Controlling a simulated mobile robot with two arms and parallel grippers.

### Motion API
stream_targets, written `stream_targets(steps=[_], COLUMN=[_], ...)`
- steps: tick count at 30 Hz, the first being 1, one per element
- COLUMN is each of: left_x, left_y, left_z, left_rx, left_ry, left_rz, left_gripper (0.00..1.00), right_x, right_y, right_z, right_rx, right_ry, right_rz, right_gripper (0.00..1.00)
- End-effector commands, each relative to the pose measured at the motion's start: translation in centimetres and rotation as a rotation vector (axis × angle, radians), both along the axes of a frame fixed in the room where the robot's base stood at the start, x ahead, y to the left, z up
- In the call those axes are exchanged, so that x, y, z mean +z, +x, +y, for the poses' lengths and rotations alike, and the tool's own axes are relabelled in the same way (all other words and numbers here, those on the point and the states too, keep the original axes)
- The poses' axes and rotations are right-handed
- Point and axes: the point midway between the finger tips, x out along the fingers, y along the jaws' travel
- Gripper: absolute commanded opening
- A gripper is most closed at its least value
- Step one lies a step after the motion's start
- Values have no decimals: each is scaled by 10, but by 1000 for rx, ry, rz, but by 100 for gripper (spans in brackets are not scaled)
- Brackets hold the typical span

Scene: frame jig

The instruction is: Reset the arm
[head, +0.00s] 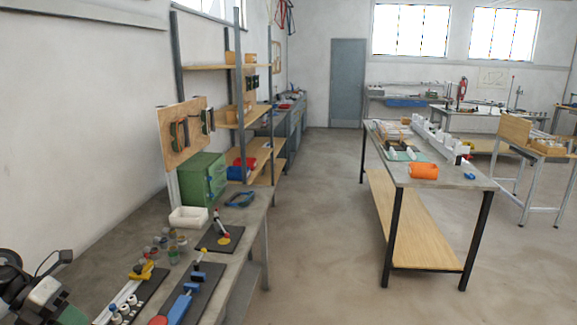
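Neither of my grippers shows in the head view, so I cannot see whether they are open, shut or holding anything. A black and grey device (42,292) with a thin cable is cut off at the lower left corner. I cannot tell what it is.
A left workbench (235,262) carries fixtures, small jars, a white bin (188,217) and a green cabinet (203,178). Shelves (240,118) stand behind it. A metal-topped table (455,178) with an orange roll (424,171) stands right. Open floor (320,200) lies between.

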Motion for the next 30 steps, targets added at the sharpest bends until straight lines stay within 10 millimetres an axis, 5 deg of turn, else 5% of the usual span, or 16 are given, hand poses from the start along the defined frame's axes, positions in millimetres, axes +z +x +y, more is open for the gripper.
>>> stream_targets(steps=[14,21,26,30], left_x=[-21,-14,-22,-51], left_y=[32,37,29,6], left_z=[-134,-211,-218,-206], left_rx=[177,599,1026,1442], left_ry=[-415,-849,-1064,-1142], left_rz=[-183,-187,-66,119], left_gripper=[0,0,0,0], right_x=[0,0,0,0], right_y=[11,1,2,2], right_z=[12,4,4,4], right_rx=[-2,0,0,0], right_ry=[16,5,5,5], right_rz=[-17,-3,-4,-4], right_gripper=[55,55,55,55])
